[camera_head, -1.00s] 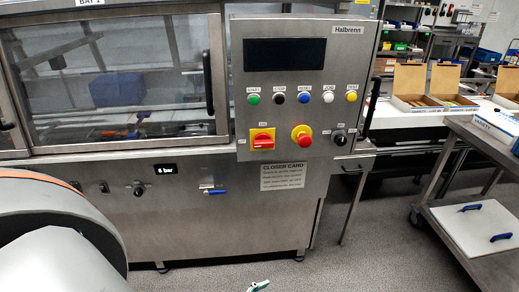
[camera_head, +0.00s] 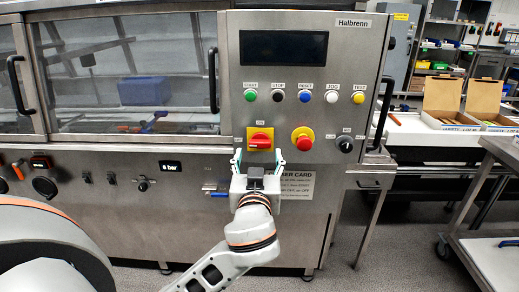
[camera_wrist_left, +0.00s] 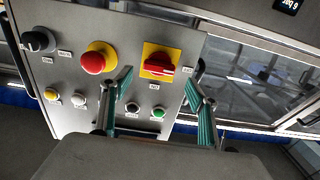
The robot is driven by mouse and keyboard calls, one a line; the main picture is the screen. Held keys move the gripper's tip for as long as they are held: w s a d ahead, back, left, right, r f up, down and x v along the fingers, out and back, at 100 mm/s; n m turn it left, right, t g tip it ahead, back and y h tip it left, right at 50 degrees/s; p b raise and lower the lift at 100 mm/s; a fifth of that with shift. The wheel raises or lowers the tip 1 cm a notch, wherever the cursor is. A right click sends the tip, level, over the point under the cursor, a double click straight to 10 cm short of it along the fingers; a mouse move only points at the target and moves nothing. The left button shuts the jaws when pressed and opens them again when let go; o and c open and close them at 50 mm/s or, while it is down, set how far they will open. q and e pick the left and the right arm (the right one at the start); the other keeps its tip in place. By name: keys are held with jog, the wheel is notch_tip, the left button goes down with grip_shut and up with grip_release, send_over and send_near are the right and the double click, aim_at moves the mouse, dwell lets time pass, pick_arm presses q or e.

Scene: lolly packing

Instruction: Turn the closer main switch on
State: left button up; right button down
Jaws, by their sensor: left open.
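The main switch (camera_head: 260,139) is a red rotary handle on a yellow square plate, on the lower left of the closer's grey control panel (camera_head: 350,75). Its red handle looks horizontal. My left gripper (camera_head: 259,157) is open and empty, just in front of and below the switch, with its teal fingers spread to either side. The left wrist view shows the panel turned over, with the switch (camera_wrist_left: 160,62) beyond and between the open fingertips (camera_wrist_left: 158,80). Contact with the switch cannot be made out. My right gripper is not in view.
A red emergency stop (camera_head: 302,138) on yellow and a black selector knob (camera_head: 345,144) sit right of the switch. Several coloured buttons line up above, under a dark screen (camera_head: 283,48). A door handle (camera_head: 213,80) stands left of the panel. A trolley (camera_head: 490,225) stands at the right.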

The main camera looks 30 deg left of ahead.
aim_at(260, 146)
pick_arm(q)
jog(key=x, duration=0.5)
jog(key=shift+d, duration=0.1)
jog(key=c, duration=1.1)
